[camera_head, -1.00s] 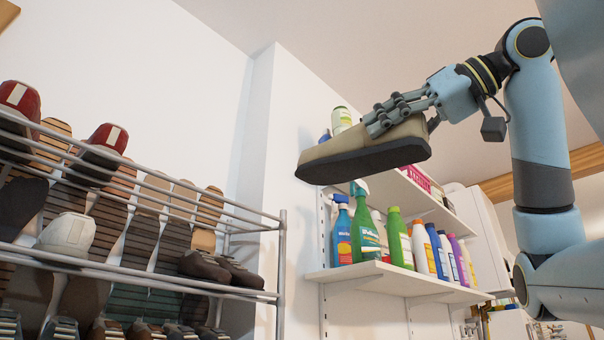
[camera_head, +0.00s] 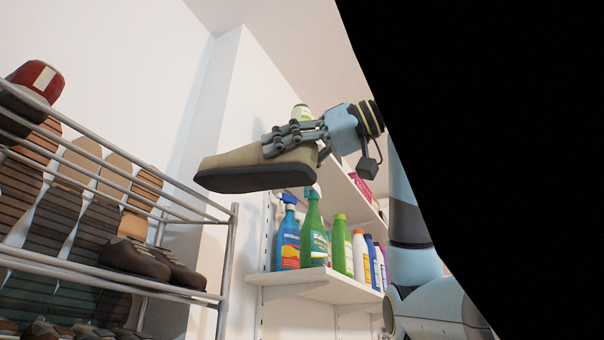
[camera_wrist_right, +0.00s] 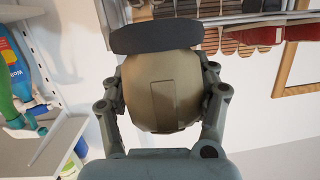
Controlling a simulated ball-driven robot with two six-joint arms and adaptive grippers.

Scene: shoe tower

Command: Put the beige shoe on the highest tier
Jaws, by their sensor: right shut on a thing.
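The beige shoe (camera_head: 262,168) with a dark sole is held in the air in the head view, toe pointing left. My right gripper (camera_head: 285,138) is shut on its heel end. In the right wrist view the shoe (camera_wrist_right: 165,88) sits between the two fingers of my right gripper (camera_wrist_right: 165,95). The metal shoe rack (camera_head: 228,260) stands on the left. The shoe is to the right of a red shoe (camera_head: 38,80) on the rack's top visible tier and appears above the rack's right end post. My left gripper is not in view.
Brown shoes (camera_head: 135,258) sit on a lower tier. Wall shelves (camera_head: 315,278) with spray bottles (camera_head: 314,235) stand behind and right of the shoe. The top tier's right part looks free. A black area covers the right of the head view.

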